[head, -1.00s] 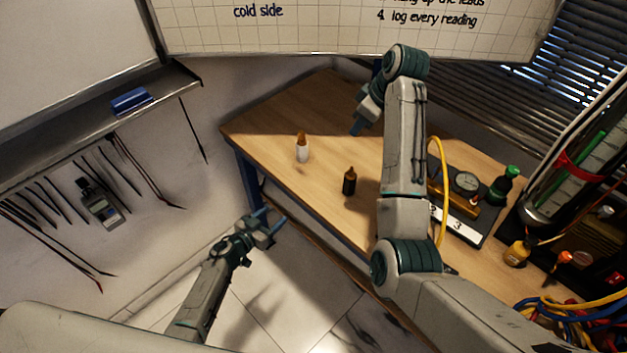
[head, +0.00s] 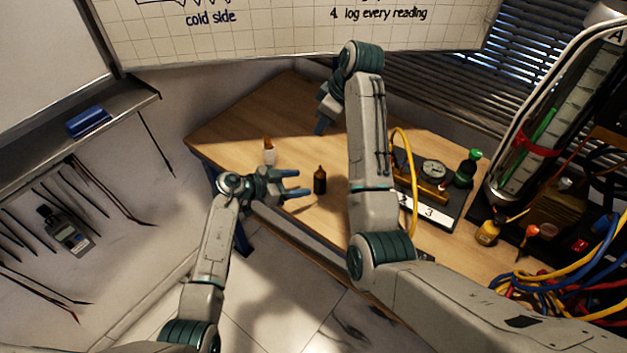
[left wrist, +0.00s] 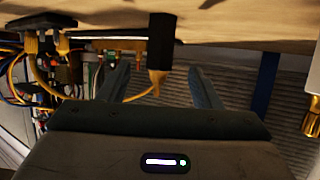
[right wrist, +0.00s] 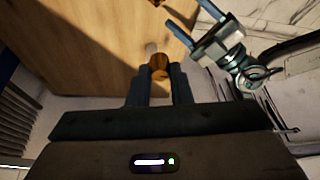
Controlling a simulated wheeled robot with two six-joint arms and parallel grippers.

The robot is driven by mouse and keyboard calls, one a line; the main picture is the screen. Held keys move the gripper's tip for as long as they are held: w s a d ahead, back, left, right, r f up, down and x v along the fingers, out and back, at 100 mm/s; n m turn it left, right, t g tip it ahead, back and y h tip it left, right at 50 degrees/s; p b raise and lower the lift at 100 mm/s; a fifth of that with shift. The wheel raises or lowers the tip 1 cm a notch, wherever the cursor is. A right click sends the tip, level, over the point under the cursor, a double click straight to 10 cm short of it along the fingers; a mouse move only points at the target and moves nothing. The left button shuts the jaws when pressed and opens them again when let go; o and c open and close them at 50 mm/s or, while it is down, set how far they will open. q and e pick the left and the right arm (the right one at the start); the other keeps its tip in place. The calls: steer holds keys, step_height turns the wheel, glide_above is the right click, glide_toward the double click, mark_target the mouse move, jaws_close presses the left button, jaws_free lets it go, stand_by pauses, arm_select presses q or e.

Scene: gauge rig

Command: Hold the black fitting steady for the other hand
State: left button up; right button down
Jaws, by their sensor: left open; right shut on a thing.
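The black fitting (head: 320,180), a dark cylinder with a brass tip, stands upright on the table. In the left wrist view (left wrist: 160,45) it appears upside down. My left gripper (head: 305,190) is open, its fingertips pointing at the fitting from the left; contact is not visible. My right gripper (head: 318,130) is at the back, partly hidden by its own arm. A white fitting with an orange-brown tip (head: 269,152) shows left of it. In the right wrist view that tip (right wrist: 158,68) lies between the nearly closed fingers. It also edges into the left wrist view (left wrist: 312,115).
Coiled cables (head: 590,265) lie at the right edge. The table's back left is clear.

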mark_target(320, 180)
arm_select(q)
steer(key=x, duration=0.8)
steer(key=shift+w+d, duration=0.1)
steer(key=shift+d, duration=0.05)
steer(key=c, duration=1.3)
steer(key=o, duration=0.4)
steer(key=c, duration=0.3)
steer(key=shift+c, duration=0.2)
arm_select(e)
steer(key=shift+f, duration=0.1)
steer(key=f+n+g, duration=0.1)
steer(key=f+n, duration=0.1)
steer(key=n, duration=0.1)
steer(key=f+n+g, duration=0.1)
steer(key=f+n, duration=0.1)
steer(key=f, duration=0.1)
steer(key=shift+w+f+n, duration=0.2)
steer(key=shift+f+n, duration=0.05)
steer(key=shift+n, duration=0.15)
